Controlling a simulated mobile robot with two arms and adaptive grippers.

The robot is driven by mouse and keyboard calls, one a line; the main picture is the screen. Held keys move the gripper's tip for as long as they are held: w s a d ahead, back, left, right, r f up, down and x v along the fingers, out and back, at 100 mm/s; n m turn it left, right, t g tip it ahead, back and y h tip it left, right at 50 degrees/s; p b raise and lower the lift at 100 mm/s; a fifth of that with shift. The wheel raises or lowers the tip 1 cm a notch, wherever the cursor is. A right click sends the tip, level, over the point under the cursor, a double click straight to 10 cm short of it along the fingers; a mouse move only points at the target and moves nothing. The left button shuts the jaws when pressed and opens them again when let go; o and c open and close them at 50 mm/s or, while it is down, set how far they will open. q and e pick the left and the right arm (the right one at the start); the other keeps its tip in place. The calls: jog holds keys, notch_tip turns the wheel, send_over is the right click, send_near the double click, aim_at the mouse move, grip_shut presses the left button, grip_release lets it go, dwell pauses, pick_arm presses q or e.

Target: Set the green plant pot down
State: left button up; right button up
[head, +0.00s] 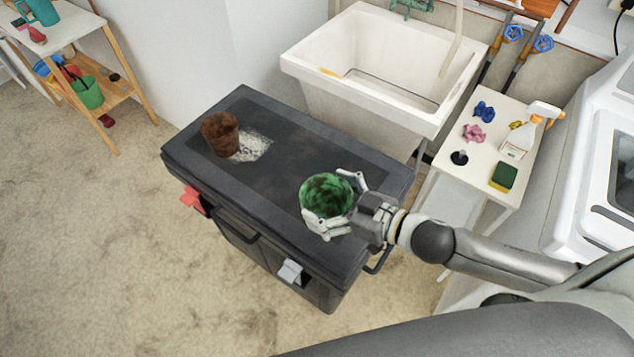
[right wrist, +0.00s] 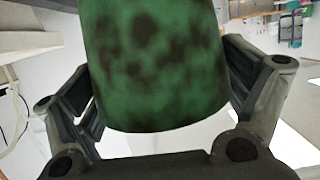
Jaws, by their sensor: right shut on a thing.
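The green plant pot (head: 322,194), mottled with dark patches, is in my right gripper (head: 340,206) over the right part of the dark chest lid (head: 290,143). The fingers sit on both sides of the pot. In the right wrist view the green pot (right wrist: 158,60) fills the upper middle, between the two fingers of the right gripper (right wrist: 160,85). I cannot tell from these views whether its base touches the lid. My left gripper is not in view.
A brown pot (head: 220,134) stands on the lid's left part, beside a pale speckled patch (head: 252,146). A white sink (head: 310,60) is behind the chest. A small white table (head: 478,178) at right holds a spray bottle (head: 518,140) and a sponge (head: 503,177). The lid's middle is clear.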

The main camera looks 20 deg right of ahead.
aim_at(319, 185)
jog(key=w, duration=0.2)
jog(key=w+f, duration=0.1)
jog(key=shift+w+d+f+p, duration=0.1)
jog(key=shift+w+d+p, duration=0.15)
jog(key=shift+d+p, duration=0.1)
jog(key=w+f, duration=0.1)
jog(key=f, duration=0.2)
jog(key=w+f, duration=0.2)
jog(key=f, duration=0.1)
jog(key=w+f+p, duration=0.1)
jog(key=w+f, duration=0.1)
jog(key=f, duration=0.1)
jog(key=shift+w+d+f, duration=0.1)
jog(key=shift+w+d, duration=0.1)
jog(key=shift+d, duration=0.15)
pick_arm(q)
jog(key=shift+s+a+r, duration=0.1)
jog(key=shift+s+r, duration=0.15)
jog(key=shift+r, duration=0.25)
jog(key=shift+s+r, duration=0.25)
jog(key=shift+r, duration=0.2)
pick_arm(e)
jog(key=shift+f, duration=0.2)
jog(key=shift+f, duration=0.15)
jog(key=o, duration=0.6)
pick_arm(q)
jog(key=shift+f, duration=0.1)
pick_arm(e)
jog(key=shift+o, duration=0.4)
